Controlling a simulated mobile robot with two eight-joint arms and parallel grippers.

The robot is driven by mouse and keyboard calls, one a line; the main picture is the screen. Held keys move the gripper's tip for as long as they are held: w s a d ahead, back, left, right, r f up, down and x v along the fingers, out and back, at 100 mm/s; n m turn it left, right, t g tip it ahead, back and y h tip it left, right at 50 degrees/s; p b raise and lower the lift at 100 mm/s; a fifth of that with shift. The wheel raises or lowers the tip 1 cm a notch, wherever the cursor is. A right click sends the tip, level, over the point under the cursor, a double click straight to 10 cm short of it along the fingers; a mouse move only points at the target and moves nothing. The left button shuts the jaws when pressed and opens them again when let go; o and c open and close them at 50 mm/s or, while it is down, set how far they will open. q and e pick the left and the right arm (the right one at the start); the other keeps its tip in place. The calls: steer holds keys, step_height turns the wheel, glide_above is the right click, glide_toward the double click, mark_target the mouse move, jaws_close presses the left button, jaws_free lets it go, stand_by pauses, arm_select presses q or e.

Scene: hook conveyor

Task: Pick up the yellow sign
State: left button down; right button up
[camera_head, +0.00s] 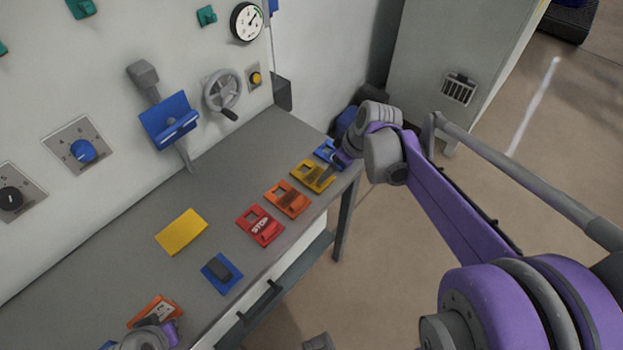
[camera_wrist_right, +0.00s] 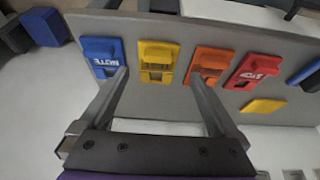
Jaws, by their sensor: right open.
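A yellow sign (camera_head: 311,183) with a cut-out handle lies on the grey table near its front right edge, between a blue and an orange sign. In the right wrist view the yellow sign (camera_wrist_right: 159,49) lies ahead, between the lines of the two fingers. My right gripper (camera_wrist_right: 160,82) is open and empty, above the table edge, its fingers spread on either side of the yellow sign. In the head view my right gripper (camera_head: 333,168) partly covers the sign. My left gripper (camera_head: 152,338) shows only in part at the bottom left; its fingers cannot be made out.
A blue sign (camera_wrist_right: 102,55), an orange sign (camera_wrist_right: 208,64) and a red STOP sign (camera_head: 260,226) lie in the same row. A plain yellow plate (camera_head: 181,232) lies further back. A dark-topped blue piece (camera_head: 221,273) and an orange sign (camera_head: 155,311) lie nearer the left. A panel wall stands behind.

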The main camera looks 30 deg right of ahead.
steer(key=x, duration=0.8)
steer(key=shift+w+d+r+b, duration=0.1)
steer(key=shift+w+r+b, duration=0.05)
steer(key=shift+w+b, duration=0.15)
steer(key=c, duration=1.5)
steer(key=shift+r, duration=0.1)
step_height(320, 180, up, 10)
steer(key=shift+f+p, duration=0.1)
steer(key=shift+p, duration=0.45)
